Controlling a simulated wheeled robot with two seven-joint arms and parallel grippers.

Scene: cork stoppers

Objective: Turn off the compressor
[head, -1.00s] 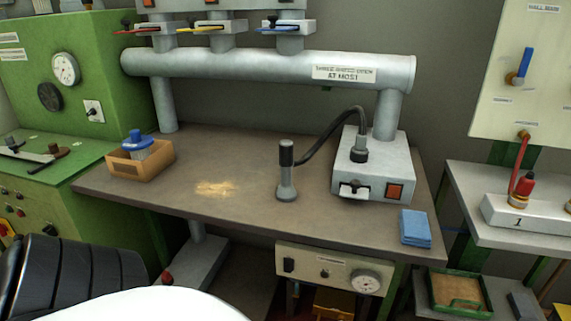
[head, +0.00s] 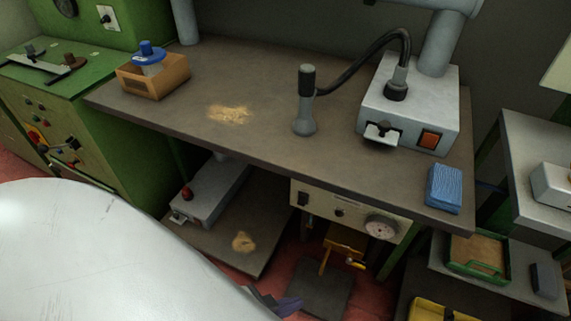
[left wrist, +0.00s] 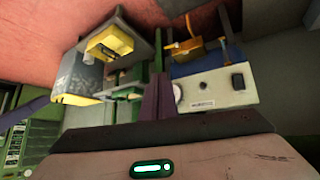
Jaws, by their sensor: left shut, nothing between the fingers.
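A cream control panel (head: 352,216) hangs under the front edge of the bench. It carries a black switch (head: 303,198), a small knob and a round gauge (head: 381,227); its label is too small to read, so I cannot confirm that it is the compressor. In the left wrist view the panel (left wrist: 215,90) appears upside down, with its black switch (left wrist: 238,80) at the right. My left gripper (head: 289,303) is low in front of the bench, below the panel in the picture. Its dark fingers (left wrist: 160,88) are shut and empty, apart from the switch. My right gripper is out of view.
The bench top (head: 260,145) holds a wooden box (head: 155,80), a sawdust patch, a grey box with an orange switch (head: 410,105) and blue cloths (head: 444,188). A low shelf (head: 215,240) bears a grey unit with a red knob. A green cabinet stands left.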

